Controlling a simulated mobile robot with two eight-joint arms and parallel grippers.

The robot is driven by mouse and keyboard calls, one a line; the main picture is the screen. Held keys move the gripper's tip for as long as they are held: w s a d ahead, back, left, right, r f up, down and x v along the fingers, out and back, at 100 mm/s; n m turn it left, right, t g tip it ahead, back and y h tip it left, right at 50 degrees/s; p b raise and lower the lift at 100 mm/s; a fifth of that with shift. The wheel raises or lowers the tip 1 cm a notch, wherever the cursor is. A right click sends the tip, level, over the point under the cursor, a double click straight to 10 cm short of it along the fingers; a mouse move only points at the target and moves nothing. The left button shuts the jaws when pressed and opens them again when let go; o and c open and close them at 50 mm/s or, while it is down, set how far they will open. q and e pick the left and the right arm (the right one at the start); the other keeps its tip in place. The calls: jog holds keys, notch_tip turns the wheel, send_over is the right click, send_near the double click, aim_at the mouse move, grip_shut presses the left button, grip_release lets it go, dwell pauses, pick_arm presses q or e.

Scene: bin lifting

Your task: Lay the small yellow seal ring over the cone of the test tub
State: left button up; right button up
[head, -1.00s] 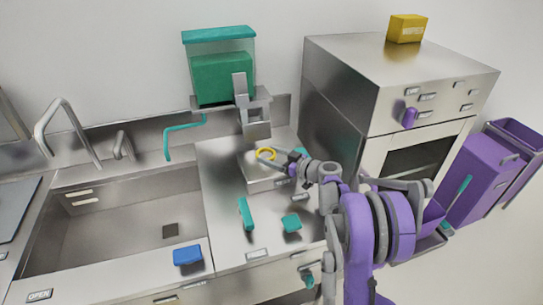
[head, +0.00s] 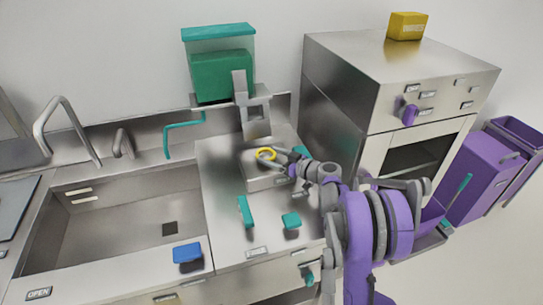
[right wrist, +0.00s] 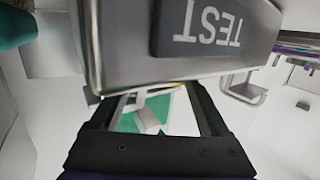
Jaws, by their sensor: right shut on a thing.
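The small yellow seal ring (head: 266,155) is held above a low metal box on the counter, apparently the test tub (head: 262,183). My right gripper (head: 272,157) is shut on the ring, its fingers reaching in from the right. In the right wrist view, a metal body with an upside-down TEST label (right wrist: 215,22) fills the top, close beyond my right gripper (right wrist: 150,98). Only a thin yellow edge of the ring (right wrist: 172,86) shows there. The cone is not clearly visible, so I cannot tell whether the ring touches it. My left gripper is not in view.
A teal-lidded dispenser (head: 219,65) with a grey bracket (head: 256,125) stands close behind the ring. The steel oven (head: 400,85) rises at the right. A teal bar (head: 245,212), a teal block (head: 291,222) and a blue block (head: 187,253) lie in front. The sink (head: 120,225) is left.

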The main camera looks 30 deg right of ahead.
jog(key=shift+f, duration=0.35)
dwell(0.3)
jog(key=o, duration=1.2)
jog(key=shift+c, duration=0.2)
